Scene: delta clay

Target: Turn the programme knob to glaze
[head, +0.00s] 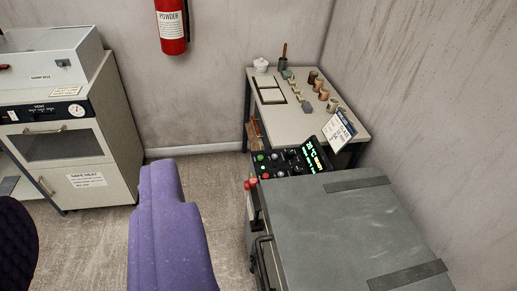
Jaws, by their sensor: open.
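A dark control panel (287,173) sits at the back left corner of a large grey machine (345,225) at the lower right. It carries small green, red and white controls and dark round parts. The programme knob is too small to pick out among them, and its setting cannot be read. A tilted display (316,155) with lit green and yellow text stands at the panel's right; its text is too small to read. My gripper's fingers do not show in this view.
A table (290,120) with small pots and tiles stands behind the machine. A white cabinet (108,130) stands at the left, and a red extinguisher (172,28) hangs on the wall. Bare floor (225,180) lies between.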

